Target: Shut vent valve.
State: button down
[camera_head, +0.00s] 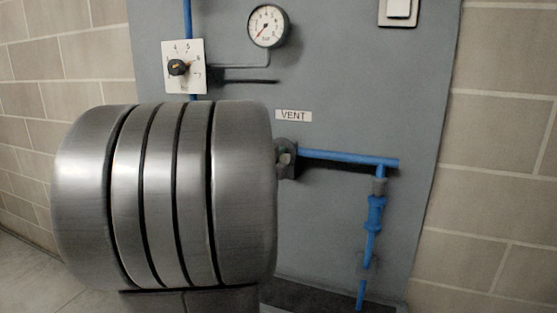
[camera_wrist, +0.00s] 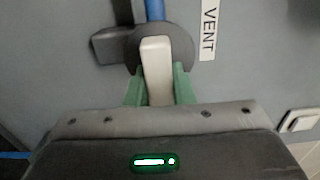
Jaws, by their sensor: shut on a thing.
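The vent valve (camera_head: 287,158) sits on the grey panel just below the VENT label (camera_head: 293,115) in the head view; most of it is hidden behind my arm. In the wrist view its round dark hub (camera_wrist: 183,45) carries a pale lever handle (camera_wrist: 157,70). The handle lies roughly in line with the blue pipe (camera_wrist: 154,9) beyond the hub. My gripper (camera_wrist: 158,86) has its green fingers on both sides of the handle, shut on it. In the head view the gripper is hidden by my arm.
A blue pipe (camera_head: 345,158) runs right from the valve and turns down. A pressure gauge (camera_head: 268,26) and a dial plate (camera_head: 184,67) with a black knob are above. A white switch (camera_head: 398,10) is at the upper right. Block walls flank the panel.

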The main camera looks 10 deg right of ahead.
jog(key=c, duration=1.2)
grip_release()
jog(key=shift+c, duration=0.2)
jog(key=p+v, duration=0.2)
jog(key=v, duration=1.1)
jog(key=shift+s+a, duration=0.25)
jog(key=shift+s, duration=0.1)
jog(key=b+x, duration=0.2)
jog(key=x, duration=1.2)
jog(key=shift+s, duration=0.1)
